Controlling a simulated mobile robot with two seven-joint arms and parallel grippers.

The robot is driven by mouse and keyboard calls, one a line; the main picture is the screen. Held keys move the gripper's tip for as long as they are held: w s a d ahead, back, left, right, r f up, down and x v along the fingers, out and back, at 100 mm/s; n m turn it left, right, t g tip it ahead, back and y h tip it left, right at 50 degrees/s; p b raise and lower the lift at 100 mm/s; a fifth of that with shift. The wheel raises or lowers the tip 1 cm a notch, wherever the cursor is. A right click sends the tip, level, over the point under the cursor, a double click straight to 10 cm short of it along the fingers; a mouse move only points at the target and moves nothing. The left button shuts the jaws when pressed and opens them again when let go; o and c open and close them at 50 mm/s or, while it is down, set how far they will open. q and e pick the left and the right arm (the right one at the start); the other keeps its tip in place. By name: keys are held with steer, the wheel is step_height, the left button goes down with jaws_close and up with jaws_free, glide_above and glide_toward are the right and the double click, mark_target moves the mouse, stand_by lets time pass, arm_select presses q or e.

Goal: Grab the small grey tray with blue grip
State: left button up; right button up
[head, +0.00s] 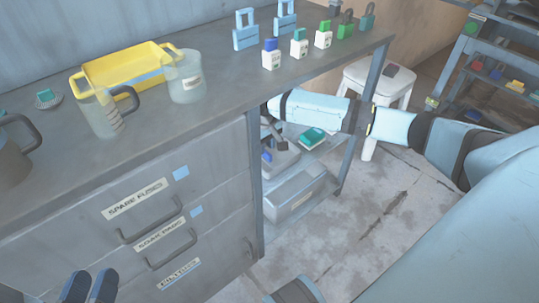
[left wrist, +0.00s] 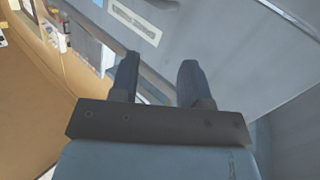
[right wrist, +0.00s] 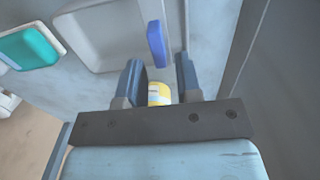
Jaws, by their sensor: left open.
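The small grey tray (head: 285,160) sits on the shelf in the open bay under the bench, partly hidden by my right gripper in the head view. Its blue grip (head: 267,155) stands at its left end. In the right wrist view the grey tray (right wrist: 95,40) is at the top, with the blue grip (right wrist: 156,43) upright just beyond the fingertips. My right gripper (right wrist: 160,65) is apart from the grip, its fingers spread with nothing clamped. My left gripper (head: 90,280) is open and empty before the drawers; it also shows in the left wrist view (left wrist: 155,65).
A yellow labelled item (right wrist: 160,93) shows between the right fingers, partly hidden. A teal block (head: 312,137) lies beside the tray, and a larger grey bin (head: 295,195) stands below. The bay's left post (head: 255,185) is close. A white stool (head: 378,85) stands beyond the bench.

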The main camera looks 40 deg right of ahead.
mark_target(267, 159)
steer(key=shift+s+f, duration=0.1)
steer(key=shift+f, duration=0.6)
steer(key=f+b, duration=0.2)
steer(key=f, duration=0.1)
steer(key=f+b, duration=0.1)
steer(key=b, duration=0.1)
steer(key=shift+s+d+f, duration=0.1)
steer(key=shift+s+f, duration=0.05)
steer(key=shift+s, duration=0.15)
steer(key=shift+f, duration=0.35)
arm_select(q)
steer(key=w+m, duration=0.1)
steer(key=a+m+t, duration=0.1)
steer(key=shift+w+a+f+m+h, duration=0.1)
steer(key=shift+w+a+m+h, duration=0.05)
steer(key=shift+w+m+h, duration=0.25)
arm_select(e)
steer(key=c, duration=0.6)
steer(key=shift+r, duration=0.1)
